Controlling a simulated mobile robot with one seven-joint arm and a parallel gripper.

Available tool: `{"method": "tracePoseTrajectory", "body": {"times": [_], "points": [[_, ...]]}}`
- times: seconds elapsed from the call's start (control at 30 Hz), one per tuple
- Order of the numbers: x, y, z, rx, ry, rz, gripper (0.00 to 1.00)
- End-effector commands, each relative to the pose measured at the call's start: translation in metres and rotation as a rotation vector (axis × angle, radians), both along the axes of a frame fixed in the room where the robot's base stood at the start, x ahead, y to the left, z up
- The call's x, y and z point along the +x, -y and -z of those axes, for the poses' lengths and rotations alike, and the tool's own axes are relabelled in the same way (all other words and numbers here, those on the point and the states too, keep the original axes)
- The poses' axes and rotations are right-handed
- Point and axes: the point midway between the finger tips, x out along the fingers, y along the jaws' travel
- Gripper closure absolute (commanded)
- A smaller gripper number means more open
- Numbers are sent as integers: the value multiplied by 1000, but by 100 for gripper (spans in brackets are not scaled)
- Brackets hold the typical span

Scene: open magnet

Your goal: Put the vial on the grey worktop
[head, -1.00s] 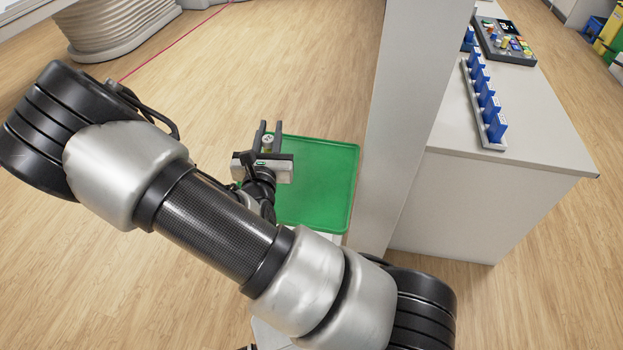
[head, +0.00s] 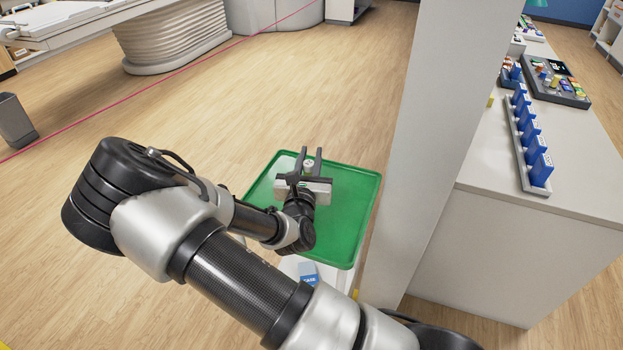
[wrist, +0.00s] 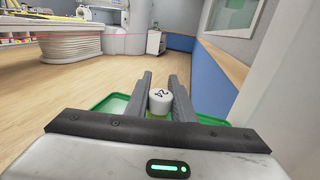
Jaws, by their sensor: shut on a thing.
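The vial (head: 308,165) has a pale cap and is between the two fingers of my gripper (head: 308,153), which is shut on it. In the wrist view the vial's white cap (wrist: 159,98) bears a dark mark, and its lower part is mostly hidden. In the head view the gripper appears over the green tray (head: 345,225). The light grey worktop (head: 575,150) is at the right, beyond a pale upright pillar, apart from the gripper and vial.
The pale pillar (head: 430,150) stands between the tray and the worktop. A small blue-and-white box (head: 308,272) sits below the tray.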

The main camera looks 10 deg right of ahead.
Motion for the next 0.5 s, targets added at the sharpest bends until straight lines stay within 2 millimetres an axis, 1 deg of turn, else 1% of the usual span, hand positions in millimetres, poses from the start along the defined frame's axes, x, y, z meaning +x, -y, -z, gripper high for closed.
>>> {"method": "tracePoseTrajectory", "body": {"times": [0.03, 0.17, 0.37, 0.43, 0.5], "points": [[0, 0, 6, -1, 1, -1, 100], [0, 0, 14, 0, 1, -1, 100], [0, -1, 43, -2, -1, -2, 100], [0, 0, 46, 2, 2, -1, 100], [0, 0, 45, 2, 3, 0, 100]]}}
